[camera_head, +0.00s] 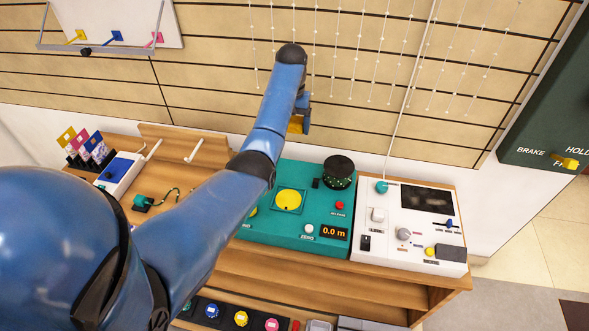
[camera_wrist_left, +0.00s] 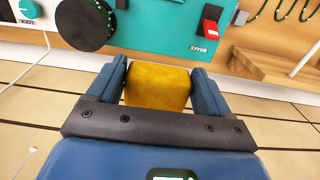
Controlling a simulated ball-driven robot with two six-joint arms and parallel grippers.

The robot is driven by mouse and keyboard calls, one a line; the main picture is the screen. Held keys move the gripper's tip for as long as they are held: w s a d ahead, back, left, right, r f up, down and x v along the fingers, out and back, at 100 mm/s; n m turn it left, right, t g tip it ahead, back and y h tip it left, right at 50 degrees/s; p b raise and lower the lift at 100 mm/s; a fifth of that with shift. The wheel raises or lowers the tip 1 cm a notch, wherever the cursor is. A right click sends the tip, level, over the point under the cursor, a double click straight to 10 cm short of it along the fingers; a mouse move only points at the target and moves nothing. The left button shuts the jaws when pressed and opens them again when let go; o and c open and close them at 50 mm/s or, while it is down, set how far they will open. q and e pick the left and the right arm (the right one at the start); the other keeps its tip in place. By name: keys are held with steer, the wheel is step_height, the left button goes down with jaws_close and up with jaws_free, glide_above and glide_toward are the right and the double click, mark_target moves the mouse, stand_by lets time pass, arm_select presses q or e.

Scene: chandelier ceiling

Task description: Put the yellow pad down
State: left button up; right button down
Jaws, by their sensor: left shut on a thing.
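My left gripper (camera_head: 303,108) is shut on the yellow pad (camera_wrist_left: 158,85), a rounded block clasped between its two blue fingers in the left wrist view. In the head view a little of the pad (camera_head: 296,125) shows below the gripper, above the back edge of the teal console in the picture. The pad appears held in the air, close to the beige slatted wall. Its underside is hidden. My right gripper is in neither view.
The teal console (camera_head: 261,224) carries a yellow disc (camera_head: 288,200), a black drum (camera_head: 339,168) and a 0.0 m display (camera_head: 335,233). A white device (camera_head: 398,249) stands to its right. Bare wood (camera_head: 280,268) shows in front. A rack of coloured cards (camera_head: 87,148) stands left.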

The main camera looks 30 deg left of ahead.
arm_select(q)
steer(key=b, duration=0.1)
glide_above(293, 175)
step_height(293, 175, down, 15)
steer(key=shift+a+f, duration=0.1)
steer(key=shift+f+b, duration=0.7)
steer(key=shift+f, duration=1.15)
steer(key=o, duration=1.1)
steer(key=shift+f, duration=0.1)
steer(key=shift+r, duration=0.3)
step_height(293, 175, up, 12)
steer(key=p, duration=0.2)
steer(key=shift+f, duration=0.15)
steer(key=shift+w, duration=0.1)
